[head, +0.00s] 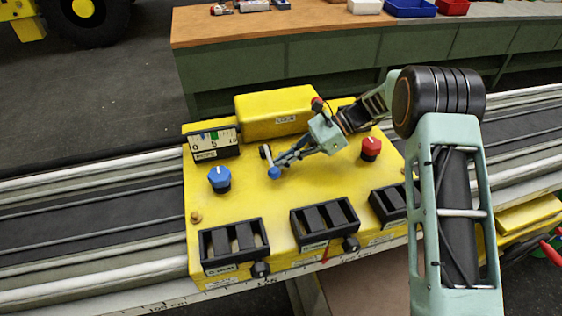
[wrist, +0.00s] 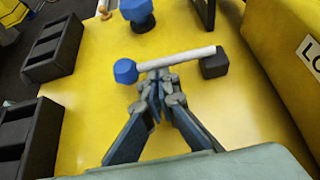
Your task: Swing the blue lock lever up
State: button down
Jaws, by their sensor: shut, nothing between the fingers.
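The lock lever is a thin grey rod (wrist: 178,58) with a blue end (wrist: 125,71) and a black pivot block (wrist: 214,63). It lies low across the wrist view above the yellow panel. In the head view its blue end (head: 274,173) shows just in front of my gripper (head: 277,163), with the pivot side (head: 265,151) behind. My gripper (wrist: 155,88) is shut and empty. Its fingertips are right beside the rod, nearer the blue end; I cannot tell if they touch. Part of the rod is hidden by the fingers in the head view.
The yellow panel (head: 245,205) carries a blue knob (head: 219,178), a red knob (head: 371,148), a gauge (head: 212,142) and several black slotted blocks (head: 234,246) along the front. A raised yellow box (head: 275,112) stands at its back. The panel surface around the lever is clear.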

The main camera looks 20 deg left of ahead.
jog(key=shift+r, duration=0.35)
jog(key=shift+w+a+r+p, duration=0.15)
jog(key=shift+r+p, duration=0.4)
jog(key=shift+r, duration=0.55)
jog(key=shift+w+a+r+p, duration=0.2)
jog(key=shift+r+p, duration=0.1)
jog(key=shift+r, duration=0.2)
jog(key=shift+w+a+r+p, duration=0.15)
jog(key=shift+w+r+p, duration=0.1)
jog(key=shift+r, duration=0.25)
jog(key=shift+w+r, duration=0.1)
